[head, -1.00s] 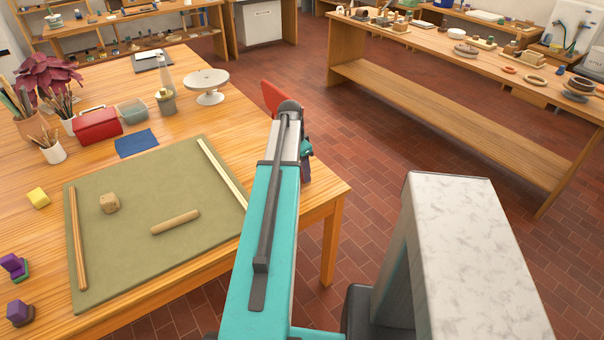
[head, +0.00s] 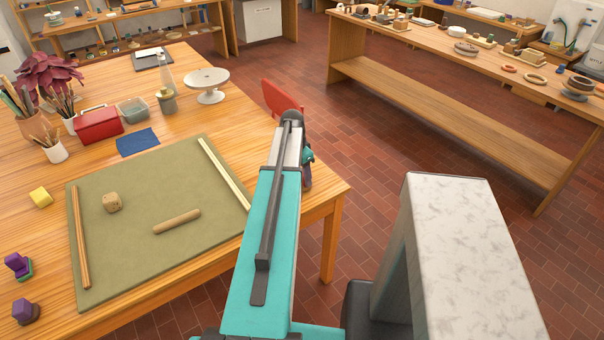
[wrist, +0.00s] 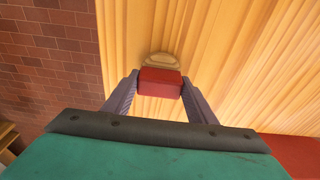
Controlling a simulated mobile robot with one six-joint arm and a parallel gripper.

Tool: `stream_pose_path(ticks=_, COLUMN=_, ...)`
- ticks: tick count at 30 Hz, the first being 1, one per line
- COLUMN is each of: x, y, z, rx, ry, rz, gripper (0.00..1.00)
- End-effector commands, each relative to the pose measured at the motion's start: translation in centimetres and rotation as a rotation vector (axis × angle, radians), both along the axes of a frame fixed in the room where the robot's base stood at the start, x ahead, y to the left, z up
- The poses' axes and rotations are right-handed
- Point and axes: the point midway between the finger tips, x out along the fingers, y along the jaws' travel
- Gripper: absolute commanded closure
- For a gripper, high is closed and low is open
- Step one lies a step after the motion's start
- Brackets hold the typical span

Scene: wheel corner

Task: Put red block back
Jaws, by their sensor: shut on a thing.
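My gripper (wrist: 160,78) shows in the wrist view with its two grey fingers closed on the sides of a red block (wrist: 160,88). The block's far end is close to a tan rounded piece (wrist: 160,60) that lies over the pale wood surface (wrist: 230,50). Whether the block touches that piece or the wood, I cannot tell.
The worktable holds a green mat (head: 150,262) with a wooden cube (head: 112,202) and a roller (head: 177,222). A red box (head: 98,125), a yellow block (head: 41,197) and purple pieces (head: 18,264) stand around it. A red panel (head: 283,97) shows behind my arm. Brick floor lies right.

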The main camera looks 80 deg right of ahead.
Motion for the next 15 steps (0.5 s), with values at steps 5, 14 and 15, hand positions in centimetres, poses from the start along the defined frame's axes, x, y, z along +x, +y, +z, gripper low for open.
stream_pose_path(ticks=5, x=-0.01, y=-0.01, z=-0.07, rx=0.000, ry=0.000, rz=0.000, gripper=0.30)
stream_pose_path(ticks=14, x=-0.02, y=-0.01, z=-0.07, rx=0.000, ry=0.000, rz=0.000, gripper=0.30)
stream_pose_path(ticks=15, x=-0.02, y=-0.01, z=-0.08, rx=0.000, ry=0.000, rz=0.000, gripper=0.30)
